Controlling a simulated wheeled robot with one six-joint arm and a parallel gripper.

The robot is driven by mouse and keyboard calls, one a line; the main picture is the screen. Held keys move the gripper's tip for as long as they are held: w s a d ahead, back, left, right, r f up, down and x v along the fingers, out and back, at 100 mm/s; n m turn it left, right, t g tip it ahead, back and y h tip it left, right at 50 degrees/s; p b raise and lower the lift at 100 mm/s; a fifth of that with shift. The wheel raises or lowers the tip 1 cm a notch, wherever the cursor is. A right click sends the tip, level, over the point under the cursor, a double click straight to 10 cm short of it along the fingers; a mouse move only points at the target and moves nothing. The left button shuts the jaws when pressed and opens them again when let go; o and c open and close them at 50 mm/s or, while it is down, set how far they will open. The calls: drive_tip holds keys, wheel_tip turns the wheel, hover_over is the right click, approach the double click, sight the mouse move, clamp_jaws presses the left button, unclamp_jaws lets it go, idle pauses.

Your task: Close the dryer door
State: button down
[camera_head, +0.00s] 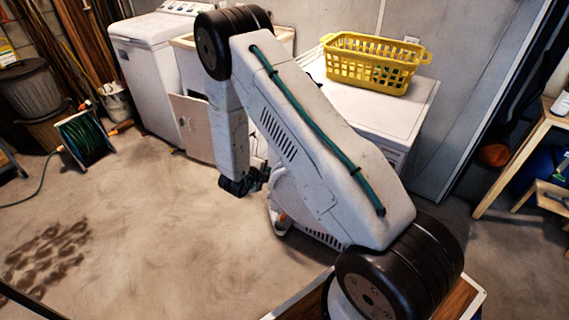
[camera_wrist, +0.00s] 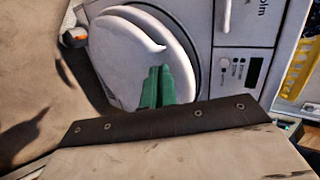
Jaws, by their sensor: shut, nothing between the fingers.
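The dryer (camera_head: 388,112) is a white box machine right of centre in the head view, partly hidden behind my arm. In the wrist view its front (camera_wrist: 245,45) appears turned sideways, with a control panel and dark display. Its round white door (camera_wrist: 118,50) fills the upper middle of that view; how far it stands open is hard to tell. My gripper (camera_head: 252,182) hangs low in front of the dryer. Its green fingers (camera_wrist: 158,84) are together and empty, overlapping the door in the wrist view. Contact with the door cannot be told.
A yellow basket (camera_head: 372,62) sits on the dryer. A white washer-like machine (camera_head: 150,70) and low cabinet (camera_head: 192,125) stand left. A green hose reel (camera_head: 85,137) is farther left, a wooden bench (camera_head: 520,150) at right. The floor at front left is clear.

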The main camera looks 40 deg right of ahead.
sight(284, 169)
drive_tip(key=shift+h, duration=0.3)
drive_tip(key=shift+s+d+r+x, duration=0.1)
drive_tip(key=shift+d+r+x, duration=0.1)
drive_tip(key=shift+x, duration=2.15)
drive_tip(key=shift+s+d+r+x, duration=0.1)
drive_tip(key=shift+d+r+x, duration=0.05)
drive_tip(key=shift+x, duration=2.15)
drive_tip(key=shift+s+d+r+x, duration=0.1)
drive_tip(key=shift+d+r+x, duration=0.1)
drive_tip(key=shift+x, duration=2.15)
drive_tip(key=shift+w, duration=0.1)
